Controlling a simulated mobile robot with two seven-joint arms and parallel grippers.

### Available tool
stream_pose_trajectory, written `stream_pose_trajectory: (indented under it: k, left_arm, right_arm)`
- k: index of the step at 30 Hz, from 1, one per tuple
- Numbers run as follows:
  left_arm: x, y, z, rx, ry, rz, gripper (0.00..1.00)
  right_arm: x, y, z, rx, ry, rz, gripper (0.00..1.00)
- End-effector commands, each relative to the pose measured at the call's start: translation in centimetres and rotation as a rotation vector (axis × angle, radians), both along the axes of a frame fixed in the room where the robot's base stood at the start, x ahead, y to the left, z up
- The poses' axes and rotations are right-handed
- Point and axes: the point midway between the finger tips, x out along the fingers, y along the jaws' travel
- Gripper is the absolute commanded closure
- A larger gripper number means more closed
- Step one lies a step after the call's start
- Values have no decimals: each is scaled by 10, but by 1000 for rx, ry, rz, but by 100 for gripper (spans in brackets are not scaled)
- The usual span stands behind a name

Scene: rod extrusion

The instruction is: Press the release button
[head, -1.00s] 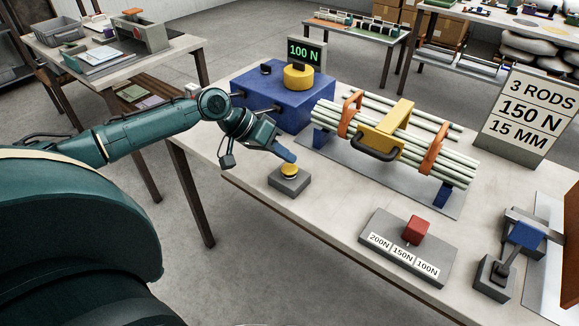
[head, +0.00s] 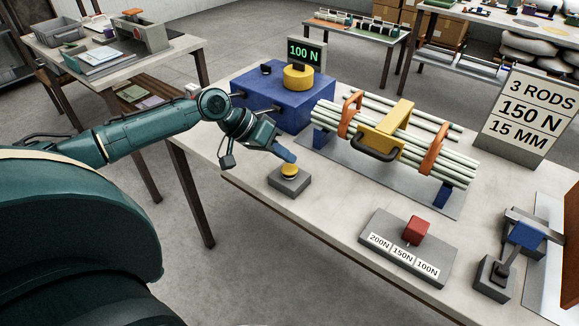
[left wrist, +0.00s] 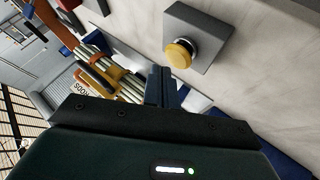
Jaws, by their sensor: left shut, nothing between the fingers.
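The release button (head: 289,169) is a yellow round cap on a small grey box (head: 290,182) near the table's left edge. In the left wrist view the yellow button (left wrist: 179,54) stands on its grey box (left wrist: 205,32), beyond the fingertips and to their right. My left gripper (head: 287,154) is shut and empty. Its blue fingertips are just above the button in the head view. I cannot tell whether they touch it there; in the left wrist view the fingers (left wrist: 160,75) look apart from it. My right gripper is not in view.
Behind stands a blue box (head: 285,100) with a yellow knob and a 100 N display (head: 305,52). A rod bundle (head: 395,140) with orange clamps lies right. A force selector (head: 408,248) and a lever device (head: 505,265) stand in front. A sign (head: 527,112) reads 3 RODS, 150 N, 15 MM.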

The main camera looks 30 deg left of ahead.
Motion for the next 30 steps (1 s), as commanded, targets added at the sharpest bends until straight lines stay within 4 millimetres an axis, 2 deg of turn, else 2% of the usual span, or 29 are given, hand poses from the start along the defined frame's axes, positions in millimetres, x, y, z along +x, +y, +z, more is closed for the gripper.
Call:
stream_pose_trajectory:
  k: [16,30]
  left_arm:
    - [0,0,0,0,0,0,100]
    - [0,0,-8,0,0,0,100]
  right_arm:
    - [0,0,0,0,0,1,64]
    - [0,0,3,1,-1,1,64]
